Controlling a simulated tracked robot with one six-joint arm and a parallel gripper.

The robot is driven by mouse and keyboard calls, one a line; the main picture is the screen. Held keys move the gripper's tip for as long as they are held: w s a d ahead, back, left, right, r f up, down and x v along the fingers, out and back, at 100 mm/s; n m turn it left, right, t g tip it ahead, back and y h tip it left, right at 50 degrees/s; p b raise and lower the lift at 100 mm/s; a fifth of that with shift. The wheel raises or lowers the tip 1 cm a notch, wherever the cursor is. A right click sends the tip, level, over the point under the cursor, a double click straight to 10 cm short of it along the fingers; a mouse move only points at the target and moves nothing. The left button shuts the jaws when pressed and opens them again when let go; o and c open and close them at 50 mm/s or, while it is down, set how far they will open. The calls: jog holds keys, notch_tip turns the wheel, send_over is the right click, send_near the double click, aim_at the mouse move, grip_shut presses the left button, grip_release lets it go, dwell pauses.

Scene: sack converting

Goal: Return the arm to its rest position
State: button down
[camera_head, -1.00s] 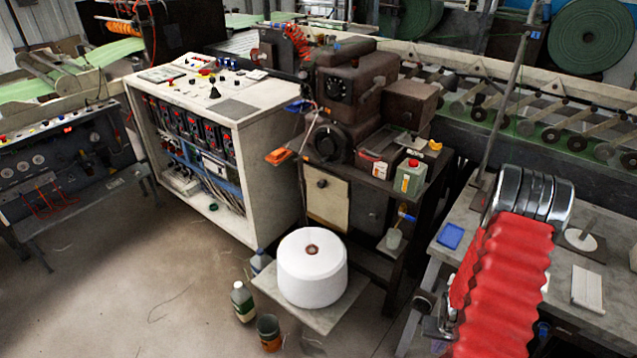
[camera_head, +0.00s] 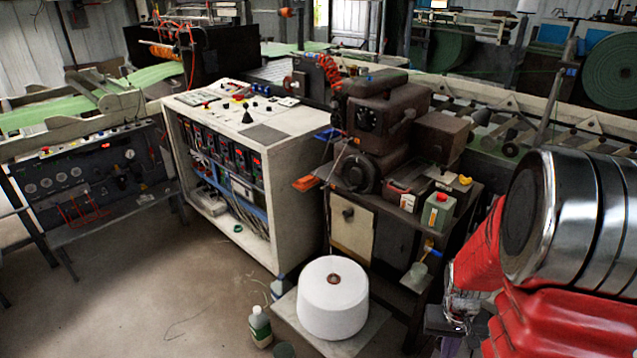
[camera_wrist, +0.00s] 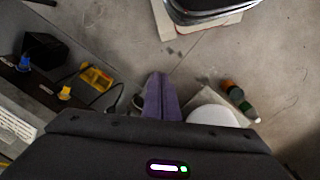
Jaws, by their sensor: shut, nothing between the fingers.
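My arm, in a red ribbed sleeve with silver rings, fills the lower right of the head view; my gripper cannot be clearly made out there. In the wrist view my gripper (camera_wrist: 157,76) shows as two purple fingers pressed together, with nothing between them. They point down over the floor beside the white thread cone (camera_wrist: 210,116), which is partly hidden by the dark wrist housing. The same white cone (camera_head: 333,297) stands on a low plate in the head view.
A brown machine (camera_head: 375,125) on a dark stand and a white control cabinet (camera_head: 295,185) stand left of my arm. A green canister (camera_head: 437,211) sits on the stand. A bottle (camera_head: 260,326) stands on the floor by the cone. Open floor (camera_head: 130,290) lies at lower left.

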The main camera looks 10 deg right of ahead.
jog(key=s+a+r+n+t, duration=0.2)
jog(key=a+r+t, duration=0.1)
jog(key=a+r, duration=0.7)
jog(key=s+a+r+n+t, duration=0.2)
jog(key=a+r+t, duration=0.1)
jog(key=a+r, duration=0.8)
notch_tip(320, 180, up, 6)
jog(key=shift+s+a+f+n+t+y, duration=0.2)
jog(key=shift+s+n+t+y, duration=0.1)
jog(key=shift+n+y, duration=0.1)
jog(key=shift+d, duration=0.15)
